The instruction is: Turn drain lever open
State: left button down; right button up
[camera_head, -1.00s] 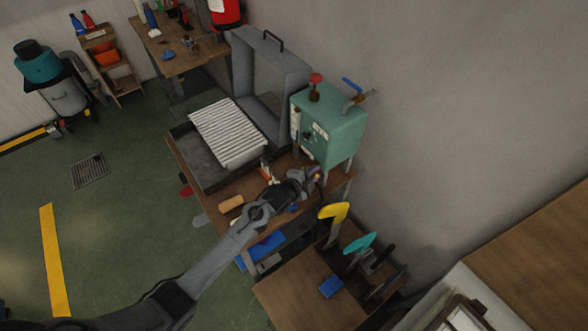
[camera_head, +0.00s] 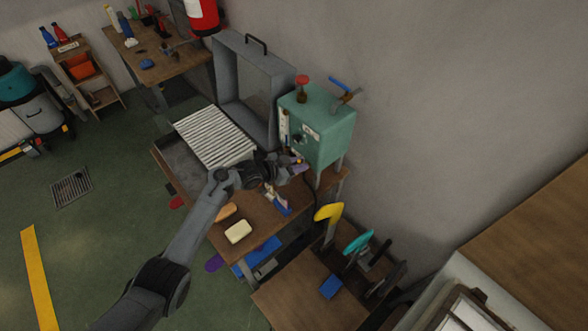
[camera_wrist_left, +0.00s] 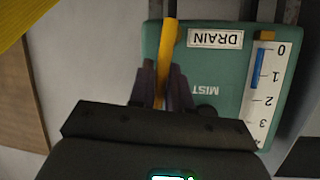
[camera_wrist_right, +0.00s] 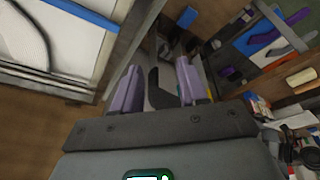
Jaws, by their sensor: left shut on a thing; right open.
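The teal tank (camera_head: 328,122) stands on legs at the right end of the wooden bench. My left gripper (camera_head: 301,165) is at its lower front in the head view. In the left wrist view, the yellow drain lever (camera_wrist_left: 166,50) runs between the fingers of my left gripper (camera_wrist_left: 161,75), which is shut on it. The lever lies beside the white DRAIN label (camera_wrist_left: 215,39). A gauge (camera_wrist_left: 262,85) with a blue level strip is right of the label. The lever's gripped part is partly hidden. My right gripper (camera_wrist_right: 158,82) is open and empty in the right wrist view.
A ribbed white rack (camera_head: 214,136) and an open grey lid (camera_head: 247,80) are left of the tank. A cream block (camera_head: 238,232) lies on the bench front (camera_head: 222,242). Yellow (camera_head: 328,212) and turquoise (camera_head: 358,242) sock forms stand below right.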

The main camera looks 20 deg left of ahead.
pick_arm(q)
jog(key=shift+w+a+n+h+b, duration=0.25)
jog(key=shift+a+n+h+b, duration=0.05)
jog(key=shift+n+h+b, duration=0.2)
jog(key=shift+r, duration=0.1)
jog(key=c, duration=1.1)
grip_release()
jog(key=shift+c, duration=0.2)
jog(key=p+v, duration=0.2)
jog(key=v, duration=0.8)
jog(key=shift+s+a+r, duration=0.2)
jog(key=shift+a+r, duration=0.05)
jog(key=shift+a, duration=0.05)
